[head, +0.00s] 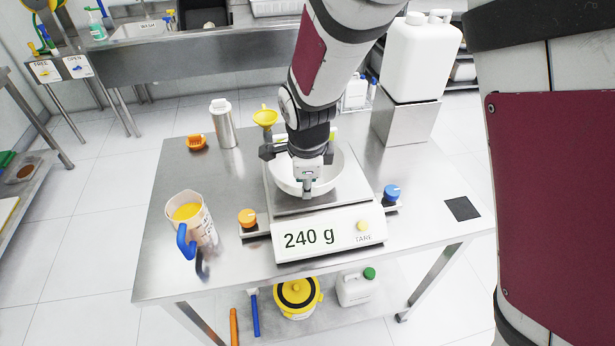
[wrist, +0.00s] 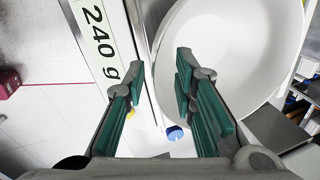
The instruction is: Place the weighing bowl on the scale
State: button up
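The white weighing bowl (head: 333,170) sits on the steel plate of the scale (head: 340,240), whose display reads 240 g. The bowl also fills the upper right of the wrist view (wrist: 240,50) and looks empty there. My gripper (head: 307,188) is at the bowl's front rim, partly hiding it in the head view. In the wrist view my gripper (wrist: 159,82) has its green-padded fingers apart. The near edge of the bowl passes through the gap, with one finger over the bowl's inside and the other outside, toward the display. Neither finger clearly presses on the wall.
A jug of yellow liquid (head: 195,222) stands at the table's left. An orange knob (head: 248,218) and a blue knob (head: 391,192) flank the scale. A steel flask (head: 224,125), yellow funnel (head: 265,117) and white canister (head: 420,60) stand behind. The table's front right is mostly clear.

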jog(key=v, duration=0.9)
jog(key=s+d+r+n, duration=0.3)
jog(key=d+r+n, duration=0.2)
jog(key=d+r, duration=0.35)
jog(key=s+d+r+n+t, duration=0.1)
jog(key=s+d+r+n, duration=0.2)
jog(key=s+d+n, duration=0.3)
jog(key=s+d+r+n+t, duration=0.1)
jog(key=s+d+r+n, duration=0.2)
jog(key=s+d+n, duration=0.2)
jog(key=s+d, duration=0.2)
jog(key=s, duration=0.2)
jog(key=shift+s+d+r+n+t+p, duration=0.2)
jog(key=shift+d+r+n+t+p, duration=0.05)
jog(key=shift+r+n+t+p, duration=0.15)
jog(key=w+f+b, duration=0.2)
jog(key=shift+w+f+b, duration=0.25)
jog(key=shift+w+b, duration=0.05)
jog(key=shift+w, duration=0.1)
